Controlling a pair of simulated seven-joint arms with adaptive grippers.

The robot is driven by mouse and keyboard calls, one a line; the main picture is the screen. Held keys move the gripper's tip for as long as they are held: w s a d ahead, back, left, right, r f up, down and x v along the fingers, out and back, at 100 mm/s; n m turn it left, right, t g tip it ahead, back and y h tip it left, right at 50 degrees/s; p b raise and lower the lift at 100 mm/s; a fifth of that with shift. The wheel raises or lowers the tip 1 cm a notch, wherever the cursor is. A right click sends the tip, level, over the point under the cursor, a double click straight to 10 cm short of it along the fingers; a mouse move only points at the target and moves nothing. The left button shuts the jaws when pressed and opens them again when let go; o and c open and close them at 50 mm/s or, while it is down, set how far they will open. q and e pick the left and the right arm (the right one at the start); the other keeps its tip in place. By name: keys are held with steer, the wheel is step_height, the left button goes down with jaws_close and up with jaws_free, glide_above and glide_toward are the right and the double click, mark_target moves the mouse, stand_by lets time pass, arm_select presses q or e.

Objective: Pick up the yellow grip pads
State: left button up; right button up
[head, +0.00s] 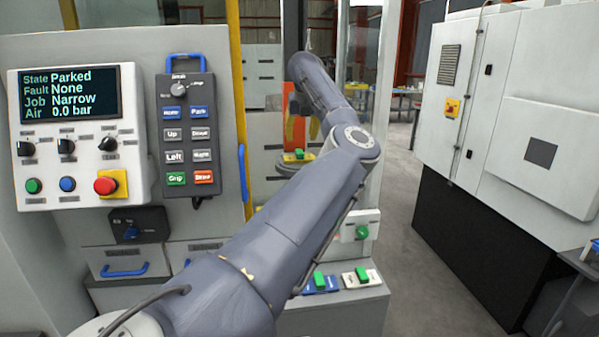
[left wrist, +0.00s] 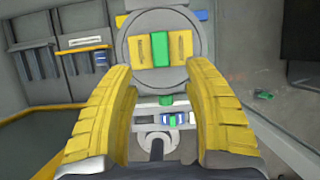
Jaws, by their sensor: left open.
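Two yellow grip pads lie on a round grey plate (left wrist: 122,45), the left pad (left wrist: 136,53) and the right pad (left wrist: 180,49) on either side of a green block (left wrist: 160,49). In the head view they are small yellow patches (head: 288,157) beside green, past my arm. My left gripper (left wrist: 160,72) has thick ribbed yellow fingers. It is open and empty, with its fingertips pointing toward the plate and apart from the pads. My right gripper is not in view.
A control panel (head: 75,135) reads Parked, None, Narrow, 0.0 bar. A button pendant (head: 188,135) hangs beside it. Below my arm, a ledge holds a blue plate (head: 333,285) and a white plate (head: 348,279) with green handles. A glass-sided frame stands close around the arm.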

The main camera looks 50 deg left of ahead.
mark_target(300, 151)
arm_select(q)
steer(key=shift+x, duration=4.2)
steer(key=shift+a, duration=0.1)
jaws_close()
steer(key=shift+r, duration=0.1)
